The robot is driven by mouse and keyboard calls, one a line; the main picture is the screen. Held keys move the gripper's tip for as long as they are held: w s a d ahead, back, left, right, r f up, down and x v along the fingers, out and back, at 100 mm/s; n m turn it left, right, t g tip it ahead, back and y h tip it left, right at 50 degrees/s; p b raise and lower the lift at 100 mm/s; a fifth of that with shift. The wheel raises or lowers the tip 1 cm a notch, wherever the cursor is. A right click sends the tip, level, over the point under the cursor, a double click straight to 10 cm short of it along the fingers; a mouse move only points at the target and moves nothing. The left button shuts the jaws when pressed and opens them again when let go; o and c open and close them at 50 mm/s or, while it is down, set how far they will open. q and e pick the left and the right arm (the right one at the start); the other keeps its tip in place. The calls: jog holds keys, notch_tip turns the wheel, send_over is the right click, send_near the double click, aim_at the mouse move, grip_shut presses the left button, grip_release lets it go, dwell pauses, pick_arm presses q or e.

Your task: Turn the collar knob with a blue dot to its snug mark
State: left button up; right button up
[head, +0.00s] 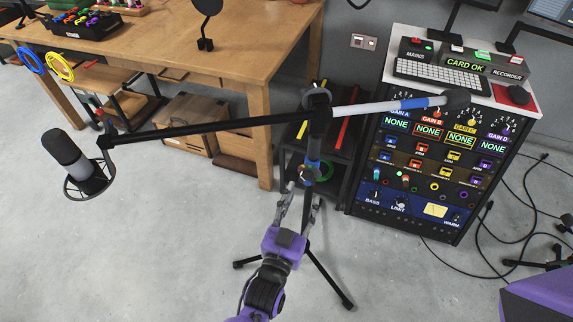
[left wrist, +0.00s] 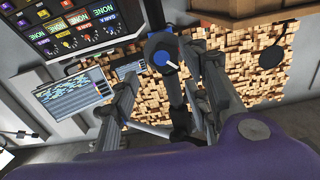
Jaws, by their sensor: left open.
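A black microphone stand (head: 318,125) stands upright on the floor, with a boom carrying a grey and black microphone (head: 72,160) at its left end. A collar knob (head: 305,173) sits partway down the pole, beside a blue band. In the left wrist view the knob (left wrist: 161,58) shows a blue face and a pale pointer. My left gripper (head: 303,190) is open just in front of the knob, its fingers reaching up on either side of the pole. In the left wrist view the knob appears between the fingertips; contact cannot be told. The snug mark is too small to make out.
A wooden workbench (head: 180,60) stands behind left. An audio rack (head: 430,150) with knobs and NONE displays stands at right, close to the boom's right end. Cables (head: 490,225) lie on the floor right of it. Grey floor around the stand is mostly clear.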

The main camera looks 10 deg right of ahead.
aim_at(308, 182)
pick_arm(q)
jog(key=x, duration=0.5)
jog(key=shift+w+d, duration=0.2)
jog(key=shift+w, duration=0.1)
